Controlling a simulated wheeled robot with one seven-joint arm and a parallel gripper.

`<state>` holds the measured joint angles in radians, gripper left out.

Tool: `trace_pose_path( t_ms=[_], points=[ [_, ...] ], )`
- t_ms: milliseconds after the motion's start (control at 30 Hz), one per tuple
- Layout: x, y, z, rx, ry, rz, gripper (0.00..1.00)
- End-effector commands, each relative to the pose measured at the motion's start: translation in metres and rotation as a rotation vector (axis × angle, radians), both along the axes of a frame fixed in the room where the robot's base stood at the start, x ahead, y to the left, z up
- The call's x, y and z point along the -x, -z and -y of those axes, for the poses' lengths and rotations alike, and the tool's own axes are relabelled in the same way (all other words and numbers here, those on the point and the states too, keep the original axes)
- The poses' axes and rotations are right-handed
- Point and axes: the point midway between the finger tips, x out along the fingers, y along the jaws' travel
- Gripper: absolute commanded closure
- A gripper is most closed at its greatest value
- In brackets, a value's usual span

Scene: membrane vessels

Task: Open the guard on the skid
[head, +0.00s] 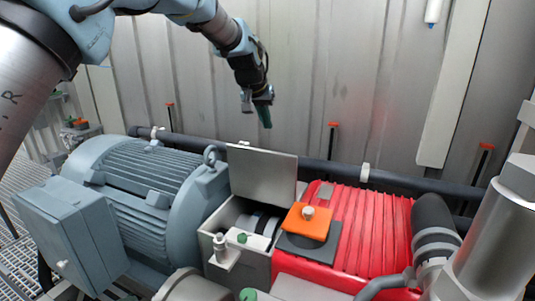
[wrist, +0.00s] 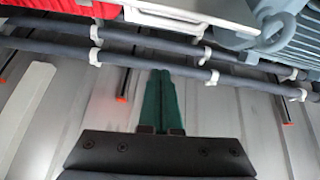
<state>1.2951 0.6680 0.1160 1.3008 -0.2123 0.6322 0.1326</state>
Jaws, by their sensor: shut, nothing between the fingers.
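The guard is a flat grey metal lid (head: 262,173) on the skid, between the blue-grey motor (head: 150,195) and the red ribbed pump unit (head: 365,235). The lid stands raised and leans back a little. Below it the guard box (head: 245,268) is open at the top, and a dark and silver coupling (head: 258,222) shows inside. My gripper (head: 265,118) is above and behind the lid, apart from it, near the wall. Its green fingers are together and empty in the wrist view (wrist: 163,90). A pale panel (wrist: 205,8), apparently the lid, shows at that view's top.
An orange block with a white knob (head: 307,220) sits on a dark plate beside the box opening. Dark pipes with white clips (head: 365,174) run along the corrugated wall (head: 330,70). Red-topped posts (head: 333,135) stand by the wall. A silver cylinder (head: 500,235) stands at the right.

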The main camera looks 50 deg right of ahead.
Motion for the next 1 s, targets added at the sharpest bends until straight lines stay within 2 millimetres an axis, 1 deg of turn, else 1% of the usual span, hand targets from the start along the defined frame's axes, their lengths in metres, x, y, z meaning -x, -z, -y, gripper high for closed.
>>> trace_pose_path(
  t_ms=[167, 333, 633, 833, 867, 1000],
  points=[
    [-0.001, 0.001, -0.003, 0.015, 0.074, 0.059, 1.00],
    [-0.003, 0.012, 0.005, 0.014, 0.080, 0.064, 1.00],
    [-0.011, 0.058, 0.035, 0.013, 0.077, 0.062, 1.00],
    [-0.015, 0.082, 0.050, 0.013, 0.077, 0.062, 1.00],
    [-0.015, 0.084, 0.050, 0.013, 0.077, 0.061, 1.00],
    [-0.011, 0.085, 0.034, 0.015, 0.077, 0.062, 1.00]
  ],
)
